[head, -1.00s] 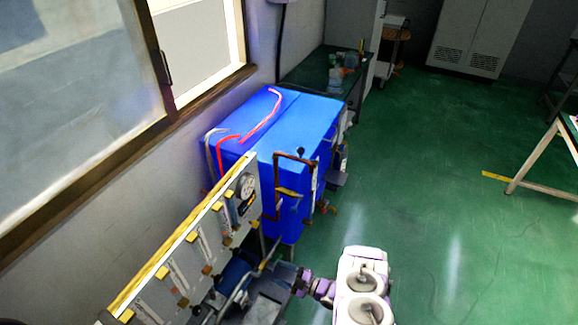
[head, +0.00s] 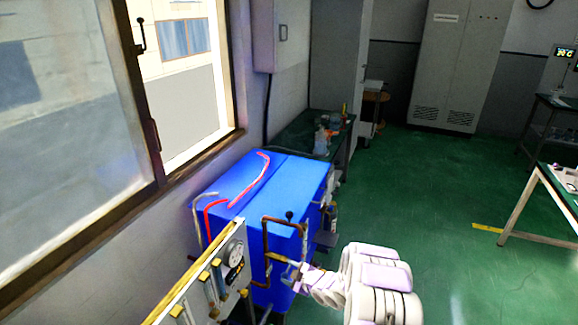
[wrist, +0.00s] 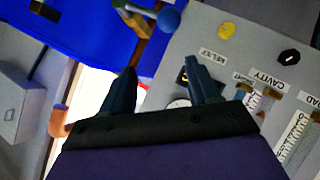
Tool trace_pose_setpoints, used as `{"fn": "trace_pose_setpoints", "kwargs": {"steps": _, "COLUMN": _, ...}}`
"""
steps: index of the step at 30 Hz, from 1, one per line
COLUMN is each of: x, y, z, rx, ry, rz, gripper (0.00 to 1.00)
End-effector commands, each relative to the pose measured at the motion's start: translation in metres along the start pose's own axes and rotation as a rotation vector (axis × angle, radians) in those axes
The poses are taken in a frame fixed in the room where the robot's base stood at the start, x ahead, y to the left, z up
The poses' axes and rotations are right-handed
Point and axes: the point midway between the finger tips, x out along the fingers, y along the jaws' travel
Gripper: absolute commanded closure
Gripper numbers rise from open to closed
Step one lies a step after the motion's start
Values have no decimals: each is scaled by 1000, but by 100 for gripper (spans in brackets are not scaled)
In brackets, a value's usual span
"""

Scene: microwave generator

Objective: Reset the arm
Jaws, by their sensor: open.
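My arm (head: 375,285) reaches in from the lower right of the head view. My gripper (wrist: 163,78) is open and empty in the wrist view, with its two dark fingers apart. In the head view, my gripper (head: 296,272) is small and sits beside the copper pipe (head: 265,238) at the front of the blue cabinet (head: 270,190). In the wrist view, a ball-ended lever (wrist: 168,20) and brass-coloured fittings lie just beyond the fingers. I cannot tell whether the gripper touches the pipe.
A grey gauge panel (head: 232,272) stands left of my gripper; its labels show in the wrist view (wrist: 235,50). A window wall runs along the left. A dark bench (head: 300,133) stands behind the cabinet. The green floor (head: 440,185) to the right is largely clear.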

Motion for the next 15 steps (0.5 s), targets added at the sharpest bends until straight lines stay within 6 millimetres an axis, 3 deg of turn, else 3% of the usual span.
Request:
{"fn": "trace_pose_setpoints", "kwargs": {"steps": 1, "x": -9, "y": 16, "z": -7, "rx": 13, "ry": -36, "rz": 9, "gripper": 39}}
{"fn": "trace_pose_setpoints", "kwargs": {"steps": 7, "x": -51, "y": 54, "z": -20, "rx": 105, "ry": -204, "rz": 24, "gripper": 39}}
{"fn": "trace_pose_setpoints", "kwargs": {"steps": 15, "x": -128, "y": 82, "z": -38, "rx": 252, "ry": -428, "rz": 40, "gripper": 39}}
